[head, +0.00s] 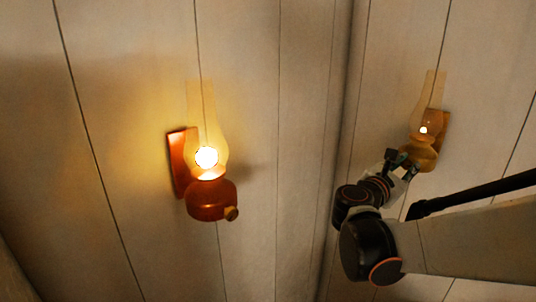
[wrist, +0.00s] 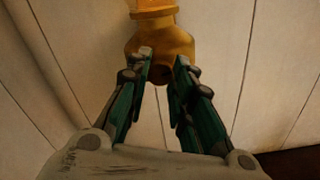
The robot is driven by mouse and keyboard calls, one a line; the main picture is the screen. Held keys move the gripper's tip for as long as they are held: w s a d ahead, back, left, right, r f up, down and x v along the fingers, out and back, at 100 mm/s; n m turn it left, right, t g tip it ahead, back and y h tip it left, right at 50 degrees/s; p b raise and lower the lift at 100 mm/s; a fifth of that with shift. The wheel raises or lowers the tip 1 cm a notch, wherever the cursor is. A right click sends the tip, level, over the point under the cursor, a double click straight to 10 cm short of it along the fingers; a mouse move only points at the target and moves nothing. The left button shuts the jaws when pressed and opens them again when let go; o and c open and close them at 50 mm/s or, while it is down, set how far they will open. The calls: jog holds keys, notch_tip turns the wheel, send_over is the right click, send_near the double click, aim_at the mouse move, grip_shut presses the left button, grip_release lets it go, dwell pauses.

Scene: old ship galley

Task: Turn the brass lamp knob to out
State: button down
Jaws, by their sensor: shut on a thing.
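The brass lamp (head: 423,156) hangs on the right wall panel, with a tall glass chimney and a small, low flame. Its yellow base also shows in the wrist view (wrist: 160,36). A small dark brown knob (wrist: 161,74) sits low on the front of that base, between my fingers. My gripper (head: 402,161) is at the lower left of the lamp in the head view. In the wrist view, my gripper (wrist: 166,60) is shut on the knob, with a green-sided finger on either side. The fingers partly cover the knob, and its turned position cannot be told.
A second, reddish copper lamp (head: 211,202) with a bright flame hangs on the left wall, its own small knob (head: 231,213) at the lower right. A wall corner (head: 340,120) lies between the lamps. The plank wall below the copper lamp is clear.

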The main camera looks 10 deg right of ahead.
jog(key=n, duration=0.4)
jog(key=shift+f+n, duration=0.1)
jog(key=shift+n, duration=0.2)
jog(key=n, duration=0.3)
jog(key=shift+n, duration=0.4)
jog(key=n, duration=0.3)
jog(key=shift+n, duration=2)
jog(key=c, duration=1.4)
grip_release()
jog(key=shift+o, duration=0.2)
jog(key=shift+a, duration=0.1)
